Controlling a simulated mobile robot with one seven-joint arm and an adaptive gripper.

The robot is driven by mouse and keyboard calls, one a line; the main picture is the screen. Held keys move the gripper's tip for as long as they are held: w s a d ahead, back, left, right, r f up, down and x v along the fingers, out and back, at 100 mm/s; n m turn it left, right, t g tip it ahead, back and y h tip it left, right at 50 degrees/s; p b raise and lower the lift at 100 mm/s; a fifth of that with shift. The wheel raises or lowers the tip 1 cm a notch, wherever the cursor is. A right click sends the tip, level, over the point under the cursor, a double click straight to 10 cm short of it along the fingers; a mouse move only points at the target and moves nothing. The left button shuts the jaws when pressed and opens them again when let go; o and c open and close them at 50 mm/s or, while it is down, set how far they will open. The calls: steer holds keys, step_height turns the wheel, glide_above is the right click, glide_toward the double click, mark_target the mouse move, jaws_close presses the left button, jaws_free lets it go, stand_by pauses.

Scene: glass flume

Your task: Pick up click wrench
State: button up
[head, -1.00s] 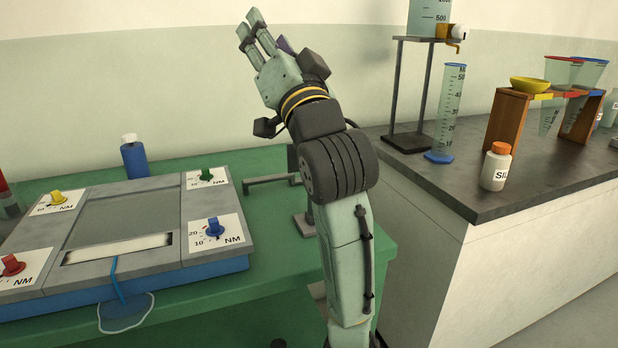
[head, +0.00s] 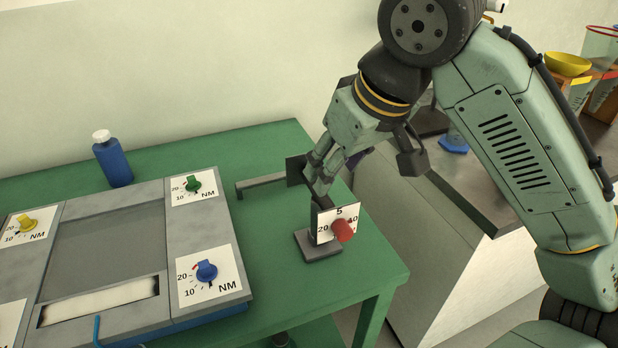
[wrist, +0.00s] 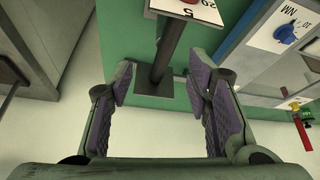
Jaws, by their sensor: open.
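A dial plate (head: 326,226) marked 5, 10 and 20, with a red knob (head: 343,231), stands on a dark post with a square base (head: 318,247) at the green table's right side. A grey bar (head: 261,184) reaches left from a dark plate (head: 294,170) behind it. No part is labelled click wrench; I cannot tell for sure which piece it is. My gripper (head: 318,186) is open, pointing down just above and behind the dial. In the wrist view the dark post (wrist: 172,50) runs toward the space between my open fingers (wrist: 163,92). I see no contact.
A grey panel (head: 105,225) with coloured NM dials fills the table's left. A blue bottle (head: 113,163) stands behind it. The green table (head: 265,250) is bare between panel and dial. A dark-topped bench (head: 466,205) stands close on the right.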

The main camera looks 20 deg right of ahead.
mark_target(319, 207)
steer(key=shift+g, duration=0.3)
steer(key=f, duration=0.5)
steer(key=shift+w+a, duration=0.3)
steer(key=shift+a, duration=0.1)
steer(key=shift+p+x, duration=0.45)
steer(key=shift+x, duration=2.55)
steer(key=shift+w, duration=0.15)
steer(key=shift+c, duration=0.5)
steer(key=shift+r, duration=0.1)
jaws_close()
